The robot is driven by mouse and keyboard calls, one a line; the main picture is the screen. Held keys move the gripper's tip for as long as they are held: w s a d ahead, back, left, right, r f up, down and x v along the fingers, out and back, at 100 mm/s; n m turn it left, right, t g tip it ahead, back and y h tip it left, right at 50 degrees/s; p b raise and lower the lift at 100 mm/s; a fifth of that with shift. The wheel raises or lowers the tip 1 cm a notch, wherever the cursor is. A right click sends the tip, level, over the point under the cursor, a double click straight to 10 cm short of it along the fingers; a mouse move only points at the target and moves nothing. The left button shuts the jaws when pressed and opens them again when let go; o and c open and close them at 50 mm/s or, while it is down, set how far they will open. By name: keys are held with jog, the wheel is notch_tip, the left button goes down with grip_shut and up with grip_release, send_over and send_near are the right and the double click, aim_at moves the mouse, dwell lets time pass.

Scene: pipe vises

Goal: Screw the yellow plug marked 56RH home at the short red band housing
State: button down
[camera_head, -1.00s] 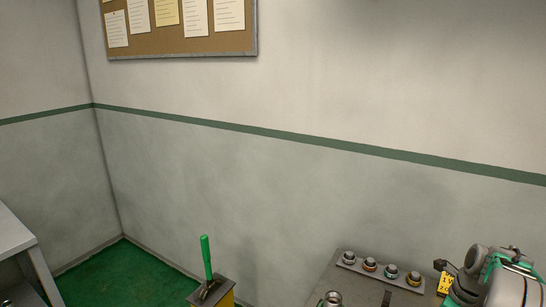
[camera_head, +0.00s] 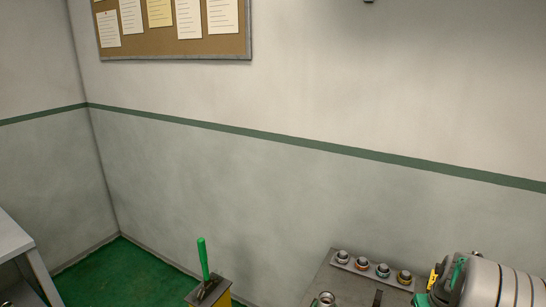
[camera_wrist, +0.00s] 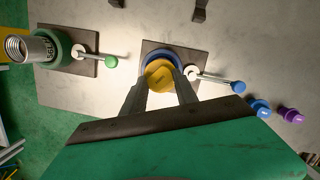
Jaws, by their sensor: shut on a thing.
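In the wrist view a yellow plug (camera_wrist: 160,75) sits between the fingertips of my gripper (camera_wrist: 160,86), which is shut on it. No marking on it is readable. Behind the plug is a blue-ringed vise (camera_wrist: 179,56) on a dark base plate; I cannot tell whether the plug touches it. I make out no red band housing in the wrist view. In the head view my arm fills the lower right, and my fingertips and the held plug cannot be made out there.
A green vise (camera_wrist: 62,48) with a threaded pipe (camera_wrist: 36,48) stands left in the wrist view. A blue plug (camera_wrist: 259,107) and a purple plug (camera_wrist: 290,115) are at right. In the head view, a rack (camera_head: 352,264) of several banded fittings lies on the bench (camera_head: 325,278).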

jog(key=m, duration=0.2)
jog(key=shift+a+m+h, duration=0.1)
jog(key=shift+m+h, duration=0.2)
jog(key=c, duration=1)
grip_release()
jog(key=shift+c, duration=0.2)
jog(key=shift+w+p+v, duration=0.2)
jog(key=shift+p+v, duration=0.65)
jog(key=shift+v, duration=0.25)
